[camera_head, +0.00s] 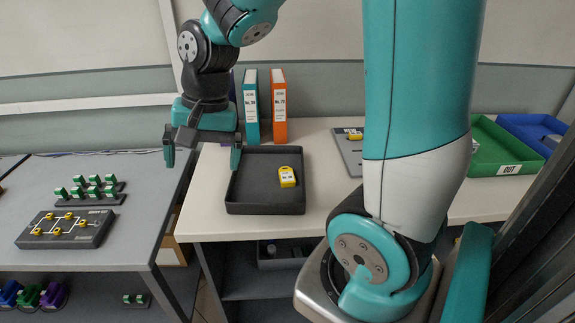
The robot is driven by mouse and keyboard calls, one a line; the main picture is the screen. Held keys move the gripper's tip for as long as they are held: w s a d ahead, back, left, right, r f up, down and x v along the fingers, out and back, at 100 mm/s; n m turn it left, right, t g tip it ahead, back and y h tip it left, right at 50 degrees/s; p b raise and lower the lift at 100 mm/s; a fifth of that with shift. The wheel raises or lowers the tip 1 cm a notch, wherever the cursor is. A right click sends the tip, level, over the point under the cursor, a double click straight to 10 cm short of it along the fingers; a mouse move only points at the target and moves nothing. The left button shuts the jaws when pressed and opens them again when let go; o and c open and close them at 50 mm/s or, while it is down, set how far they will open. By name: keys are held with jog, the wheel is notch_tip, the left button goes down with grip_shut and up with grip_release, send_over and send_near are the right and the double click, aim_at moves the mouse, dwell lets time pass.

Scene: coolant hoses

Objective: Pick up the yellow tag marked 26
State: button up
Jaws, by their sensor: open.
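A yellow tag (287,177) with a white label lies in a black tray (251,206) on the cream bench. Its label is too small to read surely. My gripper (203,158) is open and empty, with teal fingertips pointing down. It shows at the tray's left side, left of the tag and apart from it. Another yellow tag (355,136) lies on a grey plate at the back, partly hidden behind my arm.
Blue-green and orange binders (279,105) stand behind the tray. A green bin (497,150) marked OUT and a blue bin (530,128) are at the right. A grey table at left holds a board (66,229) with yellow pieces and a rack of green pieces (92,193).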

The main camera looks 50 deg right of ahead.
jog(key=w+d+m+h+p, duration=0.1)
jog(key=w+d+m+p, duration=0.25)
jog(key=d+m, duration=0.85)
jog(key=m+g+h+p, duration=0.1)
jog(key=m+p, duration=0.3)
jog(key=m, duration=0.3)
send_over(285, 175)
jog(key=f, duration=1.4)
jog(key=shift+w+f, duration=0.2)
jog(key=shift+s+f+p, duration=0.1)
jog(key=shift+f+p, duration=1.55)
jog(key=shift+f, duration=1.3)
jog(key=c, duration=0.8)
